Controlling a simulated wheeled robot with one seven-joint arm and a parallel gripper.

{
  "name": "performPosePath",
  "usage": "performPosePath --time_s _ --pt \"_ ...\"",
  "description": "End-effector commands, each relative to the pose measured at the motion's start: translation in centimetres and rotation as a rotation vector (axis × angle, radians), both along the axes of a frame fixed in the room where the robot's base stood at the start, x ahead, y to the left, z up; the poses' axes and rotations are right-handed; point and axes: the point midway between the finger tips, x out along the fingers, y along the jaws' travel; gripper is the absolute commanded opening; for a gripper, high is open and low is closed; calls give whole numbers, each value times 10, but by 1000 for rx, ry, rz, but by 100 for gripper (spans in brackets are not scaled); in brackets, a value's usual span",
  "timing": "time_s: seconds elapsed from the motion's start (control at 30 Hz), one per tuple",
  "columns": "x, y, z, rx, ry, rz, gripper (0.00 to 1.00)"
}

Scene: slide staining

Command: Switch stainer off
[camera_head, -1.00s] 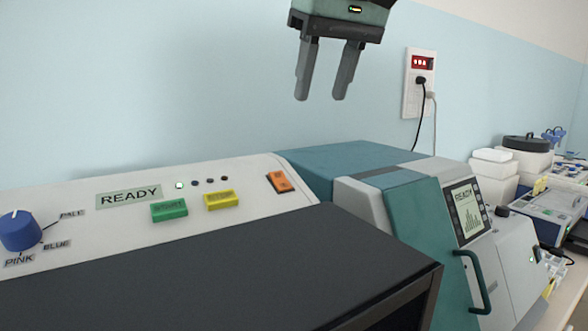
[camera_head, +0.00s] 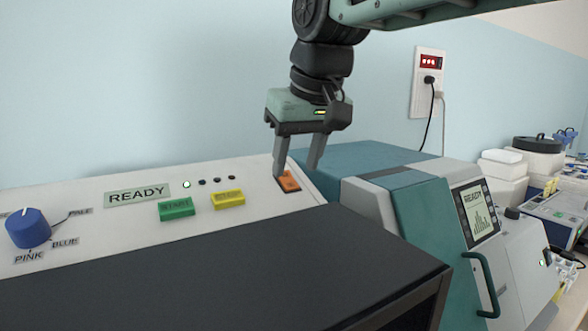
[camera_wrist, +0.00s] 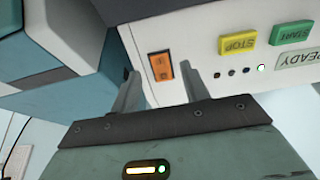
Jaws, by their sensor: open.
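The stainer (camera_head: 110,237) has a white sloped panel with a lit READY label, a green START button (camera_head: 177,209), a yellow STOP button (camera_head: 228,200) and an orange rocker switch (camera_head: 289,185) at its right end. In the wrist view the orange switch (camera_wrist: 161,66) shows between and just beyond the fingers. My gripper (camera_head: 295,174) is open and empty, pointing down at the switch, with its left fingertip by the switch's left edge. I cannot tell whether the fingertip touches it. A green light (camera_head: 187,184) glows on the panel.
A blue knob (camera_head: 28,228) stands at the panel's left. A teal and grey machine (camera_head: 420,215) with a READY screen and door handle is close on the right. A wall socket (camera_head: 428,82) with plugged cords is behind. White boxes (camera_head: 502,170) stand farther right.

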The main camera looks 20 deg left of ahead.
Motion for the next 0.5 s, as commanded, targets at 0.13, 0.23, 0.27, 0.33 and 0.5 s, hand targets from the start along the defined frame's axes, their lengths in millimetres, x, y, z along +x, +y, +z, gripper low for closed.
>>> performPosePath --time_s 0.13,0.23,0.27,0.33,0.5 --pt "5 6 -17 0 1 0 45" --pt "6 8 -24 0 1 0 45" --pt "7 8 -25 1 1 0 45" --pt "7 9 -27 1 0 0 45" --pt "7 9 -27 1 0 0 45"
